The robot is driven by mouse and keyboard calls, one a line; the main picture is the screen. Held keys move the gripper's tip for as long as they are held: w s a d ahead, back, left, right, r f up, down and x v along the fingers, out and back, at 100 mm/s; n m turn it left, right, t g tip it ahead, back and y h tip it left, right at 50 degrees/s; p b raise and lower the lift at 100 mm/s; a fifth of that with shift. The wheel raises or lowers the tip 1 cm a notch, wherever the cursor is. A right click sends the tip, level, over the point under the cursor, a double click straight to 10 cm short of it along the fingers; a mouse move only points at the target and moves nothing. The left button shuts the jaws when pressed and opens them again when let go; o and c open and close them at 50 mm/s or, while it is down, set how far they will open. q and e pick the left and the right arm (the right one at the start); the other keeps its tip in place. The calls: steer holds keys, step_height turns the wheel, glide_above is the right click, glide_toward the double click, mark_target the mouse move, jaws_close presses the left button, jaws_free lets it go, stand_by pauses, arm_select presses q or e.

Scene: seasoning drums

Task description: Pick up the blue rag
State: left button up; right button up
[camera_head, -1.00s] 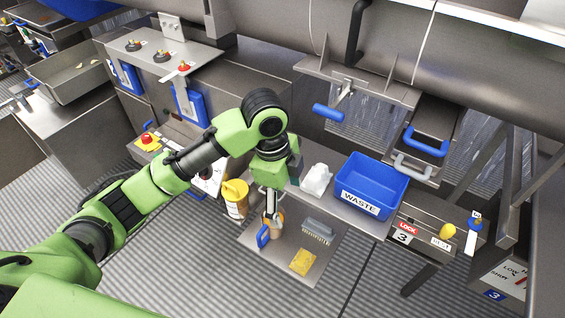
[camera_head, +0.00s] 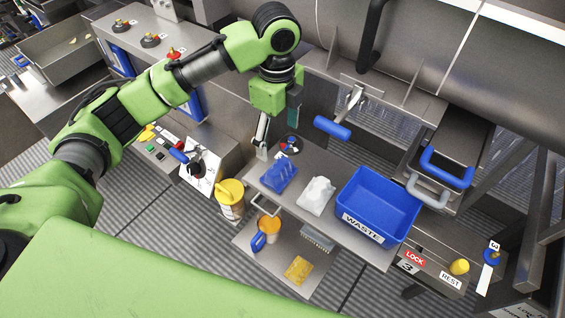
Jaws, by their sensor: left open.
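A crumpled blue rag (camera_head: 279,177) lies on the upper steel shelf (camera_head: 258,178), left of a white crumpled cloth (camera_head: 316,194). My left gripper (camera_head: 262,146) points down just beyond the left end of the rag. It is open and apart from the rag in the picture, with nothing visible in it. Its fingers are seen edge-on, so the gap between them is hard to see. My right gripper is not in view.
A blue WASTE bin (camera_head: 377,205) stands right of the white cloth. A yellow tub (camera_head: 231,198) is at lower left. The lower shelf holds a blue-handled jug (camera_head: 266,233), a brush (camera_head: 318,238) and a yellow sponge (camera_head: 298,269). A blue handle (camera_head: 332,128) juts out above the shelf.

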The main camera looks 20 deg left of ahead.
arm_select(q)
glide_above(278, 165)
steer(key=f, duration=0.5)
steer(key=shift+s+f+p, duration=0.25)
steer(key=shift+f+p, duration=0.15)
steer(key=shift+w+f, duration=0.1)
steer(key=shift+f, duration=0.25)
step_height(278, 165, down, 2)
steer(key=shift+w+f+p, duration=0.1)
steer(key=shift+f+p, duration=0.15)
steer(key=shift+p, duration=0.5)
step_height(278, 165, down, 2)
steer(key=shift+f, duration=0.45)
steer(key=c, duration=1.2)
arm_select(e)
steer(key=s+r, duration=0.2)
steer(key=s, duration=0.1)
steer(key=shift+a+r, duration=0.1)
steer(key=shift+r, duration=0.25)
